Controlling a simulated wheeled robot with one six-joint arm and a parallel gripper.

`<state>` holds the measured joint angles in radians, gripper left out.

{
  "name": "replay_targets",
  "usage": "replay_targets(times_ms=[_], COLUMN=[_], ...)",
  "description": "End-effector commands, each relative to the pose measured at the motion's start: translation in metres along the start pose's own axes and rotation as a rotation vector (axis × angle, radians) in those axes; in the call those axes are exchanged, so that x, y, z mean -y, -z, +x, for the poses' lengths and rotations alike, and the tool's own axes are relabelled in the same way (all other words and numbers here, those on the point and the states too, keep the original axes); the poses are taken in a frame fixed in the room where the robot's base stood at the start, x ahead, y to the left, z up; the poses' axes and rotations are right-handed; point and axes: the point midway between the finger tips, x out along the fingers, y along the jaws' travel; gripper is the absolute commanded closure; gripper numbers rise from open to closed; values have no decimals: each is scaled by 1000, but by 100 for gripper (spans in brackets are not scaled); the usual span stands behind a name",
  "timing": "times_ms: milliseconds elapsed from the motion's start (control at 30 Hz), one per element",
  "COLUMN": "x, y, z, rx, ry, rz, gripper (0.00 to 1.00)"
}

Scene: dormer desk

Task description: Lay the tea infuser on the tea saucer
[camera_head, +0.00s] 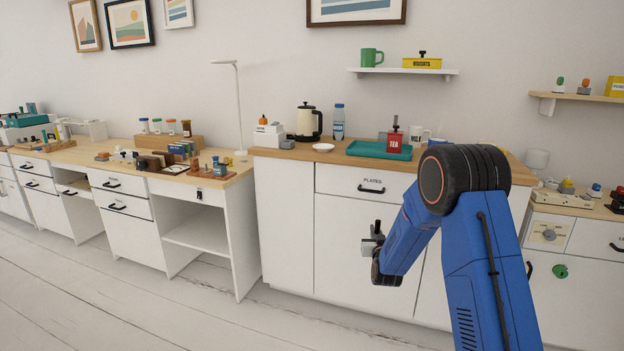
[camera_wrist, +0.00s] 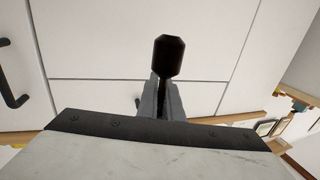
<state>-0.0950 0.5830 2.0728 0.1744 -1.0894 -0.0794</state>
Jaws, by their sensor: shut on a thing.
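My gripper (camera_head: 372,244) is in front of the white cabinet, below counter height. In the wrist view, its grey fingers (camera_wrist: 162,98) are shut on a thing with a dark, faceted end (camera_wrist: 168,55). This is likely the tea infuser, whose dark end also shows above the fingers in the head view (camera_head: 377,227); the rest of it is hidden. A small white dish, likely the tea saucer (camera_head: 323,147), lies on the wooden counter to the left of the teal tray, up and left of my gripper. Nothing is on it that I can see.
A cream kettle (camera_head: 305,122) and a bottle (camera_head: 338,122) stand behind the dish. The teal tray (camera_head: 366,150) bears a red TEA canister (camera_head: 394,141); a MILK mug (camera_head: 417,134) stands nearby. The PLATES drawer (camera_head: 345,181) is closed.

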Motion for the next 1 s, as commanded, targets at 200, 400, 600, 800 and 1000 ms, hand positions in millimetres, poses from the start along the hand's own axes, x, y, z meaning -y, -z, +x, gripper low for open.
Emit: replay_targets(times_ms=[200, 400, 600, 800, 1000], x=[-34, -44, -45, -45, -46], y=[-56, -75, -76, -80, -127], z=[-1, -4, -4, -6, -36], rx=[3, 0, -2, -1, 6], ry=[40, 58, 60, 60, 60], rz=[-1, -1, -1, -2, -2], gripper=[100, 100, 100, 100, 100])
